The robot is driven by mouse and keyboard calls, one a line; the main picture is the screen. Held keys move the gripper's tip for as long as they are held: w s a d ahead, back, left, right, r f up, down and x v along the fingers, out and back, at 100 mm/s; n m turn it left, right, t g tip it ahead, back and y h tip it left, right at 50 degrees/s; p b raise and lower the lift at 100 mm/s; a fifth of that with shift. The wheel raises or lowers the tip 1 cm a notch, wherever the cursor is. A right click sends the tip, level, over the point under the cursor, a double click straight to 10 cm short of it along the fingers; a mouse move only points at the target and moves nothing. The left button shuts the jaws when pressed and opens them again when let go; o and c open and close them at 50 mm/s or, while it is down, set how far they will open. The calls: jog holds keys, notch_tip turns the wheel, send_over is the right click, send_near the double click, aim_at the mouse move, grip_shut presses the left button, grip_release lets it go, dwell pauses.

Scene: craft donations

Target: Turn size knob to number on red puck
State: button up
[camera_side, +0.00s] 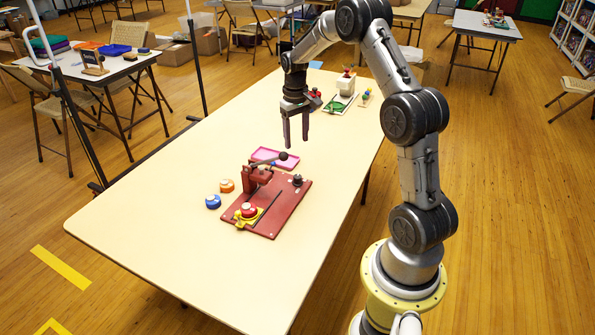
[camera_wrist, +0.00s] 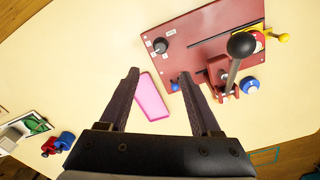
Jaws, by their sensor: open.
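The size knob (camera_side: 297,180) is a small dark knob on the far right corner of a red-brown press board (camera_side: 285,208). In the wrist view the knob (camera_wrist: 161,45) has a pale mark beside it; no number is readable. The red puck (camera_side: 248,209) with a pale top sits in a yellow holder at the board's near left end. In the wrist view it is partly hidden behind the lever, and its number is not readable. My gripper (camera_side: 299,148) is open and empty, pointing down above the table beyond the board, apart from the knob.
The press lever with a black ball (camera_side: 283,156) rises from the board. A pink tray (camera_side: 266,158) lies behind it. A blue puck (camera_side: 213,202) and an orange puck (camera_side: 227,186) lie left of the board. A white device (camera_side: 346,84) stands at the far end. The near table is clear.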

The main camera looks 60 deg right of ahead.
aim_at(298, 176)
notch_tip(298, 176, down, 14)
jog(key=shift+s+r+n, duration=0.1)
jog(key=shift+s+n, duration=0.05)
jog(key=shift+n, duration=0.95)
grip_shut()
